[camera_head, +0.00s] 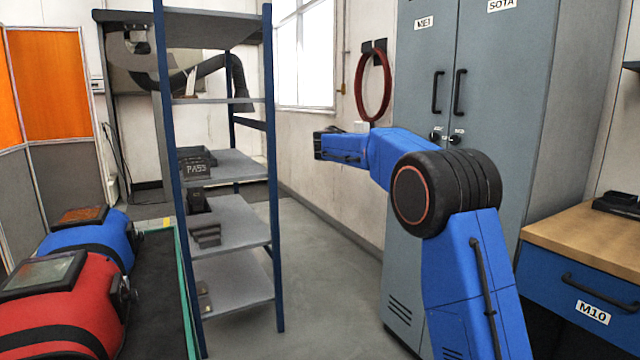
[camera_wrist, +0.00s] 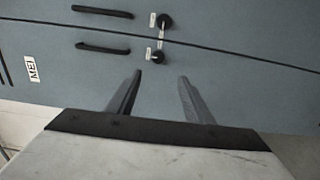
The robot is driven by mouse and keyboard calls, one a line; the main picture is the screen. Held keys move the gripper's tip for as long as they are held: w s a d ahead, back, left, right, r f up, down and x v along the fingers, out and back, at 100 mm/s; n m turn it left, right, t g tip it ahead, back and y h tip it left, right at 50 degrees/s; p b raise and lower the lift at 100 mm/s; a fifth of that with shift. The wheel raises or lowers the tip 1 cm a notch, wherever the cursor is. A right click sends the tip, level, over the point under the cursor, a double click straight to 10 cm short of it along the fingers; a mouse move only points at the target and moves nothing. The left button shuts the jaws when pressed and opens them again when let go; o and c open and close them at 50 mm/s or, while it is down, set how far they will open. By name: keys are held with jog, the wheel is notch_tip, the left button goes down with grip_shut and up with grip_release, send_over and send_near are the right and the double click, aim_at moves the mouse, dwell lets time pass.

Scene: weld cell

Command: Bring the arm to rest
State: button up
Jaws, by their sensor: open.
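My blue arm reaches up in front of the grey cabinet in the head view, bent at its big black joint. Its end points left, toward the wall beside the cabinet, and the gripper's fingers cannot be made out there. In the wrist view my gripper (camera_wrist: 158,88) shows two dark fingers apart with nothing between them. Past the fingertips is the front of the grey cabinet (camera_wrist: 230,75), turned on its side in that view, with black handles and key locks. The cabinet (camera_head: 520,130) stands closed at the right of the head view.
A blue-post shelf rack (camera_head: 240,285) with several boxes and blocks stands left of centre. A wood-topped bench (camera_head: 570,235) is at right. Bare floor lies between rack and cabinet.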

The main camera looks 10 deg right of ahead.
jog(key=s+d+f+m+g+y, duration=0.1)
jog(key=s+f+y, duration=0.4)
jog(key=s, duration=1)
jog(key=s+d+f+g+y, duration=0.1)
jog(key=s+d+f+y, duration=0.35)
jog(key=s, duration=1.05)
jog(key=s+a+f+m+y, duration=0.1)
jog(key=s+a+f+y, duration=0.1)
jog(key=s+a+f, duration=0.3)
jog(key=s+a+f+m+y, duration=0.1)
jog(key=s+a+f+y, duration=0.2)
jog(key=s+f, duration=0.8)
jog(key=s+a+f+m+y, duration=0.1)
jog(key=s+a+f, duration=0.6)
jog(key=s, duration=0.8)
jog(key=shift+s+a+f+t+y, duration=0.2)
jog(key=shift+s+f+t+y, duration=0.1)
jog(key=shift+f+t+y, duration=0.25)
